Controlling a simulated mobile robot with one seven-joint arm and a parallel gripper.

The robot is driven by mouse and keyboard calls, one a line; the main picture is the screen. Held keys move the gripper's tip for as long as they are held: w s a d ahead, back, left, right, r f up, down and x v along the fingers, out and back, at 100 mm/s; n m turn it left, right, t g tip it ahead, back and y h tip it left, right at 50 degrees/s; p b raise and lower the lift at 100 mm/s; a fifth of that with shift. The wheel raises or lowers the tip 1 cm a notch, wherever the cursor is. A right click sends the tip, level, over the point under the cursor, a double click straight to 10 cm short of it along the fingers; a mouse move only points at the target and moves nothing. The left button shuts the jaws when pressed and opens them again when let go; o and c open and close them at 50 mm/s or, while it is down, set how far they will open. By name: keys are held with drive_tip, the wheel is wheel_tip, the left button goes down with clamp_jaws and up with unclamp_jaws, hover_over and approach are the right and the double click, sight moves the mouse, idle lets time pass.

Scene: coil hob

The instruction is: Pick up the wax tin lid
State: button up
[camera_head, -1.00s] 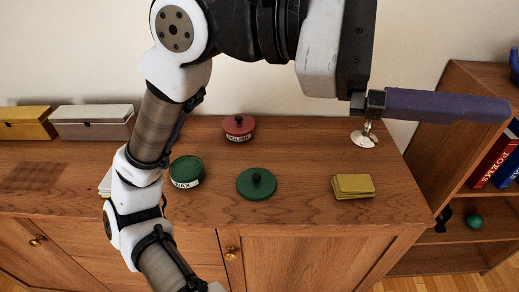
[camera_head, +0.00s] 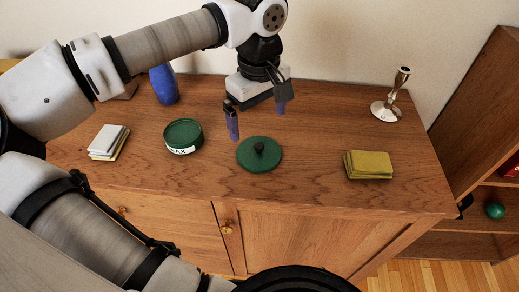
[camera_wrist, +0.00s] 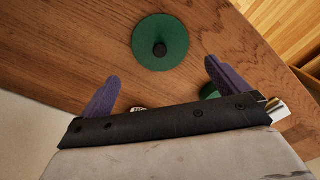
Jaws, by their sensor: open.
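The wax tin lid (camera_head: 252,164) is a flat green disc with a black knob. It lies on the wooden cabinet top near its front edge. In the wrist view the lid (camera_wrist: 160,32) is beyond my fingertips, with its knob in line with the gap between them. The open green tin labelled WAX (camera_head: 183,135) stands left of the lid. My gripper (camera_head: 257,118) is open and empty, its two purple fingers above and behind the lid, not touching it. Both fingers also show in the wrist view (camera_wrist: 162,72).
White and yellow cards (camera_head: 108,141) lie at left, and a blue vase (camera_head: 164,86) stands at the back.

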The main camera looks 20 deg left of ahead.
sight(259, 145)
wheel_tip(259, 145, down, 9)
drive_tip(key=shift+s+d+r+p, duration=0.1)
drive_tip(key=shift+p, duration=0.35)
drive_tip(key=c, duration=0.6)
